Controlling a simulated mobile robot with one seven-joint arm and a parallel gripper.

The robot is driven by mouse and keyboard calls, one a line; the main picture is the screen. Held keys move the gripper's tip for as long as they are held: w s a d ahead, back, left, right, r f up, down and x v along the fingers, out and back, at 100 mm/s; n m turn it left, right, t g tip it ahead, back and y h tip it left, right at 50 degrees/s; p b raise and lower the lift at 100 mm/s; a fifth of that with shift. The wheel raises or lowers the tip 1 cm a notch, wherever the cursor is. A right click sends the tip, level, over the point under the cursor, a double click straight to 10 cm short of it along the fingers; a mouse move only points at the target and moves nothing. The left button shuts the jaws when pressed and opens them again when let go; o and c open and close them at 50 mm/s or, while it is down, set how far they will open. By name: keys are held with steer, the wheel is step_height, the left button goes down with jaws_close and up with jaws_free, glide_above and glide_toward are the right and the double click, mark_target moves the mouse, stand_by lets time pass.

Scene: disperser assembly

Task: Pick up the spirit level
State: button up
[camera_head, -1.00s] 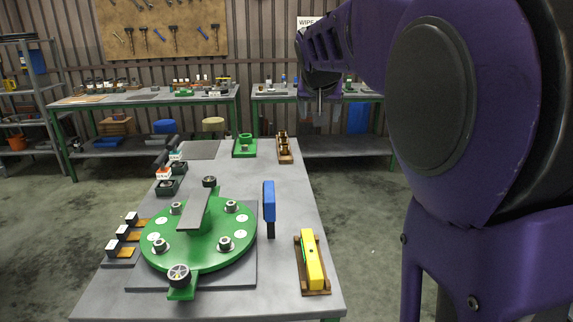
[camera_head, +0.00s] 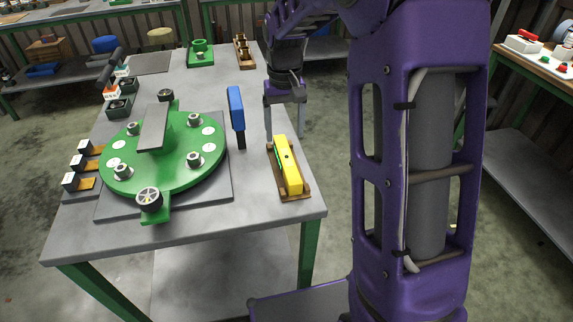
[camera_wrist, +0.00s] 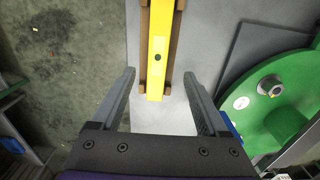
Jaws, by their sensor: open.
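The yellow spirit level (camera_head: 288,165) lies on a brown wooden holder (camera_head: 304,193) at the right front edge of the grey workbench. My gripper (camera_head: 284,138) is open and empty, hanging fingers-down just beyond the level's far end in the head view. In the wrist view the spirit level (camera_wrist: 158,50) runs up from between the two spread fingers of my gripper (camera_wrist: 160,85), with a dark round spot near its end. The fingers are apart from it on both sides. How high they are above it I cannot tell exactly.
The green round disperser plate (camera_head: 165,165) stands on the workbench (camera_head: 255,215) to the left. Small blocks (camera_head: 78,171) line the left edge.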

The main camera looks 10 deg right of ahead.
mark_target(287, 157)
steer(key=f, duration=0.4)
steer(key=f+b, duration=0.1)
steer(key=f, duration=0.4)
steer(key=shift+s+d, duration=0.1)
steer(key=shift+d, duration=0.1)
jaws_close()
steer(key=shift+r, duration=0.1)
